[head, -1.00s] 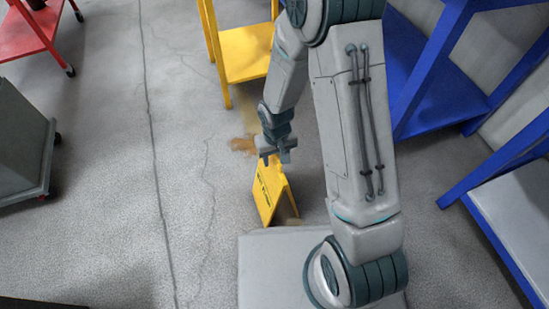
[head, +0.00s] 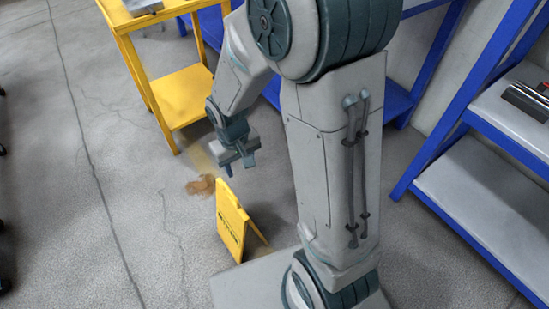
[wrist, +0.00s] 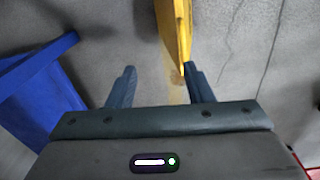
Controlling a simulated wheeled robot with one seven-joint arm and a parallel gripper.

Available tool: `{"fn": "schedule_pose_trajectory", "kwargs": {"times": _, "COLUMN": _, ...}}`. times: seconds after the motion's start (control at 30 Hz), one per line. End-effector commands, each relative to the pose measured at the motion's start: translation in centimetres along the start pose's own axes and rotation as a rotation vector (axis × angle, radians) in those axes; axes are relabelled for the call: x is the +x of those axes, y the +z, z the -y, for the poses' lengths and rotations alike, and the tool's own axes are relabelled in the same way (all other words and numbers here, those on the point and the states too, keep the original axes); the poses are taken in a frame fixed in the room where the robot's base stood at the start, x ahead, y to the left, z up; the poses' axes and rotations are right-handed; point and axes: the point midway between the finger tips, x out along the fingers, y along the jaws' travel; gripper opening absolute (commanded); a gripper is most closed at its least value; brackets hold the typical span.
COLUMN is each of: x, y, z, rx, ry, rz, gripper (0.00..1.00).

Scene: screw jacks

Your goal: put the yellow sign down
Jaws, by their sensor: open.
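The yellow sign (head: 232,222) stands on the floor, opened like a tent, with dark lettering on its front face. My gripper (head: 240,165) is open and empty, above the sign's top edge and a little towards the yellow cart, apart from the sign. In the wrist view, my two fingers (wrist: 160,86) are spread with nothing between them. A yellow upright piece (wrist: 178,28) beyond them appears to be the sign, partly cut off by the frame.
A brown stain (head: 201,185) lies on the floor beside the sign. A yellow cart (head: 183,95) stands behind it. Blue shelving (head: 440,165) stands to the right. My base is close in front of the sign.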

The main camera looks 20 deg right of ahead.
Motion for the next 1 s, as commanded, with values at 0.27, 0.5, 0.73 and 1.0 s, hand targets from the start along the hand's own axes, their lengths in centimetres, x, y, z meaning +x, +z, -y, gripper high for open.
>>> {"fn": "schedule_pose_trajectory", "kwargs": {"times": 0.27, "x": -8.2, "y": 5.6, "z": -4.1, "rx": 0.115, "ry": 0.009, "rz": -0.045, "gripper": 0.47}}
{"fn": "schedule_pose_trajectory", "kwargs": {"times": 0.5, "x": -11.9, "y": 10.2, "z": -5.4, "rx": 0.180, "ry": -0.013, "rz": -0.067, "gripper": 0.47}}
{"fn": "schedule_pose_trajectory", "kwargs": {"times": 0.73, "x": -12.7, "y": 11.6, "z": -5.1, "rx": 0.195, "ry": -0.023, "rz": -0.072, "gripper": 0.47}}
{"fn": "schedule_pose_trajectory", "kwargs": {"times": 1.0, "x": -12.7, "y": 11.6, "z": -5.1, "rx": 0.195, "ry": -0.023, "rz": -0.071, "gripper": 0.47}}
